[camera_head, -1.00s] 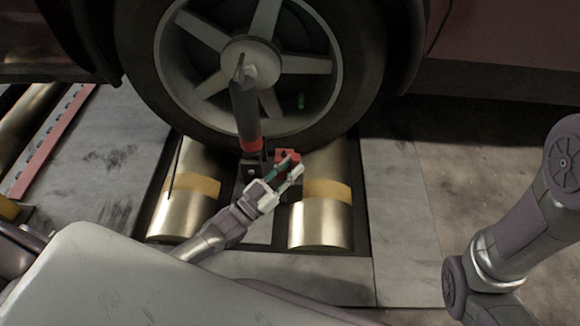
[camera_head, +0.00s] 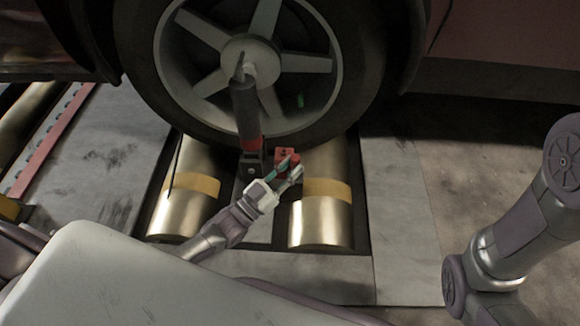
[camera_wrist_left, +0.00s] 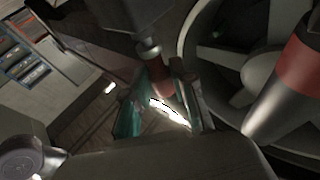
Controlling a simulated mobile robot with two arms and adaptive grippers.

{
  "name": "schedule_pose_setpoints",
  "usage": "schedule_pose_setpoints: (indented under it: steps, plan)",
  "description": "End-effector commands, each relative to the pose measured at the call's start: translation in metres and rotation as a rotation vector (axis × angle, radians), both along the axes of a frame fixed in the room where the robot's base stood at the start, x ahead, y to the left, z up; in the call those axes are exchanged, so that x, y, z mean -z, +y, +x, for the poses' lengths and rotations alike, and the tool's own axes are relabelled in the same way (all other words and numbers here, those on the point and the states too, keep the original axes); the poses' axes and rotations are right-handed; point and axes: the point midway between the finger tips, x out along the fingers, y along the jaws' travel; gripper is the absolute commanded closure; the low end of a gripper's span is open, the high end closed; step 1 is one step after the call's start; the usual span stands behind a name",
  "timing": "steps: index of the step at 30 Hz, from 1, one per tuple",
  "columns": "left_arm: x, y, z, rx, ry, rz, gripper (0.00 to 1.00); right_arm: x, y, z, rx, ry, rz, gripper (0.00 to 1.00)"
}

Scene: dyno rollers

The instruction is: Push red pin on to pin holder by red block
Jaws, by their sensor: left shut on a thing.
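My left gripper (camera_head: 291,168) is just in front of and below the small red block (camera_head: 284,153) between the two metal rollers. In the left wrist view its green-padded fingers (camera_wrist_left: 165,112) are shut on a dull red piece (camera_wrist_left: 161,80), which looks like the red pin. A grey metal rod (camera_wrist_left: 149,50) comes down from a dark block (camera_wrist_left: 120,16) and appears to meet the top of the red piece. I cannot tell whether they touch. The pin holder is not clear in either view. My right gripper is out of view.
A dark post with a red band (camera_head: 247,115) stands just left of the red block. The car wheel (camera_head: 262,60) is right behind. Brass-coloured rollers (camera_head: 185,205) lie on both sides. Grey floor plates (camera_head: 405,220) are clear to the right.

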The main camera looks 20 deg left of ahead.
Motion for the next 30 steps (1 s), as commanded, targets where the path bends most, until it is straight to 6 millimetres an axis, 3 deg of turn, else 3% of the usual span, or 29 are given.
schedule_pose_setpoints:
  steps: [16, 17, 22, 30]
  plan:
    - [0.0079, -0.0002, 0.0002, 0.001, -0.002, -0.001, 1.0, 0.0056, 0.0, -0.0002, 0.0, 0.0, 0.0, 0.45]
    - [0.0077, -0.0002, 0.0001, 0.001, -0.002, -0.001, 0.73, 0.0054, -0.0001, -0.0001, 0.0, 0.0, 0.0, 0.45]
    - [0.0072, -0.0002, 0.0001, 0.001, -0.001, 0.0, 0.46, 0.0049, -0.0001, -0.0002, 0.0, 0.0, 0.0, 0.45]
    - [0.0077, 0.0, -0.0002, 0.0, 0.0, 0.0, 0.46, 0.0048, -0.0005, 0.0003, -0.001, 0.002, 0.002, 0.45]
